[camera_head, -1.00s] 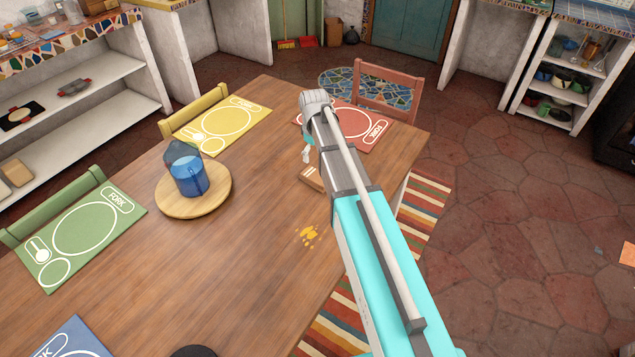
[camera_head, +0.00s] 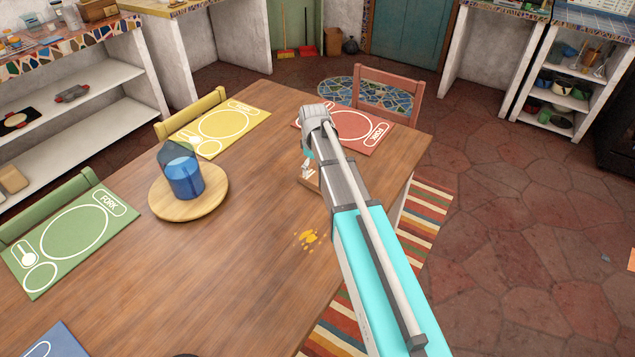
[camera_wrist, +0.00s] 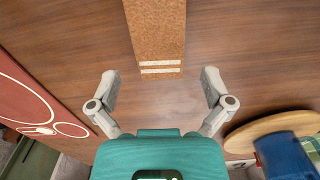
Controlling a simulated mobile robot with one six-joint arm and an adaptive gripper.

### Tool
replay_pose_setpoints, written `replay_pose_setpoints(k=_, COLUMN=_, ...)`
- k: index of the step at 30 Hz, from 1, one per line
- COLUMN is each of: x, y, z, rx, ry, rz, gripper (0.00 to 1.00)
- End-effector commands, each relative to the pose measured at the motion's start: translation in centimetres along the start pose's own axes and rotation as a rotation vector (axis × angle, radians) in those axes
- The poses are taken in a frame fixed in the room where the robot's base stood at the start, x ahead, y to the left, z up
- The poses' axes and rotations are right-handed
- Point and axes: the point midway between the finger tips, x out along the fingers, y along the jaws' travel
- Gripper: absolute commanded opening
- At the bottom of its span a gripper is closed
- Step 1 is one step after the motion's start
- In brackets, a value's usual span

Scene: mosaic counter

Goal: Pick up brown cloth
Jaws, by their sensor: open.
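The brown cloth (camera_wrist: 157,35) lies flat on the wooden table. It is a strip with two pale stripes near its end, and its far part runs out of the top of the wrist view. In the head view only a small part of the cloth (camera_head: 309,184) shows beside my arm, which hides the rest. My gripper (camera_wrist: 158,88) is open and empty, with its two fingers spread wider than the cloth. The striped end of the cloth lies between and just ahead of the fingertips. The gripper also shows in the head view (camera_head: 307,170), partly hidden by my arm.
A blue pitcher (camera_head: 183,176) stands on a round wooden board (camera_head: 188,206) left of my arm. A yellow spill (camera_head: 309,238) lies on the table (camera_head: 240,270). Red (camera_head: 352,128), yellow (camera_head: 222,128) and green (camera_head: 72,232) placemats lie near the edges.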

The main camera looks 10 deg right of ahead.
Motion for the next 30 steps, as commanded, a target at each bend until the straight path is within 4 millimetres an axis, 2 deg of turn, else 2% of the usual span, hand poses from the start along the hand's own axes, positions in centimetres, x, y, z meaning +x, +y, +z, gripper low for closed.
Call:
replay_pose_setpoints(k=11, x=0.5, y=0.0, z=0.0, rx=-0.001, ry=0.0, rz=0.0, gripper=1.0)
replay_pose_setpoints(k=30, x=4.9, y=0.1, z=0.0, rx=-0.001, ry=0.0, rz=0.0, gripper=1.0)
